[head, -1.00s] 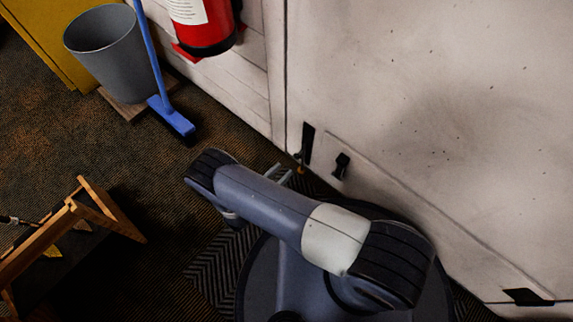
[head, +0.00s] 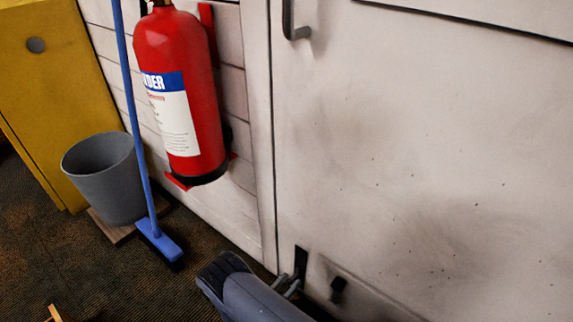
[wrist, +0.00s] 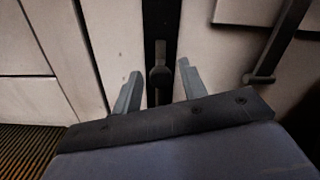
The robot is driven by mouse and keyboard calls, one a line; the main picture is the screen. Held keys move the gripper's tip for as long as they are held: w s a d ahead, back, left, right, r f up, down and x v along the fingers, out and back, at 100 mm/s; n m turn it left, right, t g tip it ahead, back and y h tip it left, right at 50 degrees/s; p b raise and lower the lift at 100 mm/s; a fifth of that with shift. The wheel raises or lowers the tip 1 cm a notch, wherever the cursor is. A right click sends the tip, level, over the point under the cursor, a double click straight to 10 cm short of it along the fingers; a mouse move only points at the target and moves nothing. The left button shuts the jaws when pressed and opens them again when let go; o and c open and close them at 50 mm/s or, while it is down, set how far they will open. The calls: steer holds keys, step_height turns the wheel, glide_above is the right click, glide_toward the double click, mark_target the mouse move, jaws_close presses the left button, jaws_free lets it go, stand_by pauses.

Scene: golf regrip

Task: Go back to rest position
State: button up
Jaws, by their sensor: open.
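My gripper (wrist: 157,85) shows in the wrist view with its two grey fingers apart and nothing between them. Behind the gap is a dark vertical strip in the pale wall, with a dark knob-like fitting (wrist: 160,68) on it. I cannot tell how far the fingertips are from the wall. In the head view, my arm comes in at the bottom centre, and the finger ends show small and partly hidden (head: 287,283) near the foot of the pale door.
A red fire extinguisher (head: 178,95) hangs on the panelled wall. A grey bin (head: 105,180), a blue broom (head: 160,240) and a yellow cabinet (head: 50,90) stand at left. The pale door (head: 420,170) fills the right side. A wooden piece (head: 54,314) shows at bottom left.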

mark_target(294, 276)
steer(key=x, duration=0.3)
steer(key=shift+d+b, duration=0.1)
steer(key=shift+b, duration=0.2)
steer(key=shift+r, duration=0.4)
steer(key=shift+f, duration=0.15)
